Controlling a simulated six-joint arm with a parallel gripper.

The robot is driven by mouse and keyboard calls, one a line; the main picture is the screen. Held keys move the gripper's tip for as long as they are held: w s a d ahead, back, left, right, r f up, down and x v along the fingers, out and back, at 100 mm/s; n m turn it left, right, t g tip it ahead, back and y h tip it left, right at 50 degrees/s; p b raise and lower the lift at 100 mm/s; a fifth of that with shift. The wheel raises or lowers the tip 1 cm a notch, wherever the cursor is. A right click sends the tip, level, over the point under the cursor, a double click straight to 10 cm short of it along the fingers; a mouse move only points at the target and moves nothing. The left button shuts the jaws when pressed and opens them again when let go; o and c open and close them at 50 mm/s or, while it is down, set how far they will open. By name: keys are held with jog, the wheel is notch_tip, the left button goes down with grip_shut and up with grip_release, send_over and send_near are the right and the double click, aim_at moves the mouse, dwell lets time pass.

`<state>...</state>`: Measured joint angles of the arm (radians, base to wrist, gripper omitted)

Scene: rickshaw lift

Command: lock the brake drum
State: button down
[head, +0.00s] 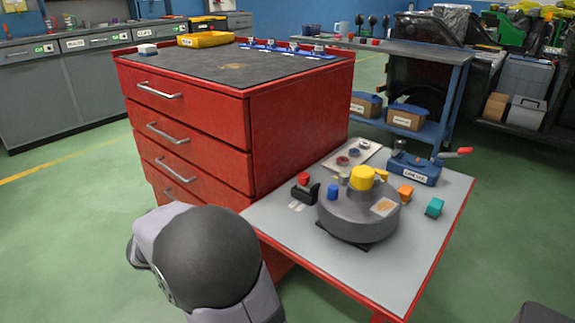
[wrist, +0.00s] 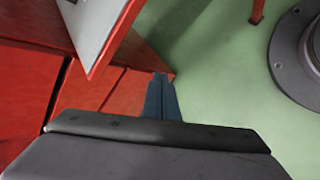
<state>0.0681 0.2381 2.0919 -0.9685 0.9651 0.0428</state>
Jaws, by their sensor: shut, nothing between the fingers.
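The brake drum (head: 345,222) is a dark grey round drum on the grey top of the low red side table (head: 290,237) in the head view. A yellow knob (head: 362,178) stands on top of it, with a smaller orange-yellow part beside it. A tan patch shows on its right side. A blue cylinder (head: 333,192) is at its left edge. My gripper (wrist: 161,78) shows in the wrist view, its fingers together and empty, pointing down past the red side of the furniture toward the floor. The drum is not visible in the wrist view. The gripper is hidden in the head view.
A black holder with a red top (head: 304,180) stands left of the drum. An orange block (head: 405,192) and a teal block (head: 435,208) are to its right. Behind are a tray of rings (head: 370,153) and a blue box (head: 414,170). A red drawer cabinet (head: 215,130) rises at the left.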

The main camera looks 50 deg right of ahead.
aim_at(308, 184)
jog(key=w+d+r+h+p, duration=0.1)
jog(key=w+d+r+h, duration=0.1)
jog(key=d+r, duration=0.1)
jog(key=w+d+r+m+h+p, duration=0.1)
jog(key=w+d+r+h+p, duration=0.1)
jog(key=d+r, duration=0.2)
jog(key=w+d+r+m+h+p, duration=0.1)
jog(key=w+d+r+h+p, duration=0.1)
jog(key=d+r, duration=0.1)
jog(key=shift+w+d+r+h, duration=0.2)
jog(key=shift+r+h, duration=0.1)
jog(key=shift+r, duration=0.1)
jog(key=m, duration=0.1)
jog(key=d+m+h, duration=0.1)
jog(key=m+p, duration=0.1)
jog(key=shift+s+d+r+g+h, duration=0.25)
jog(key=shift+d+r+g+h, duration=0.05)
jog(key=shift+d+g+h, duration=0.1)
jog(key=shift+d+r+m+h+p, duration=0.2)
jog(key=shift+d+m+h+p, duration=0.1)
jog(key=shift+m+h+p, duration=0.3)
jog(key=shift+d, duration=0.1)
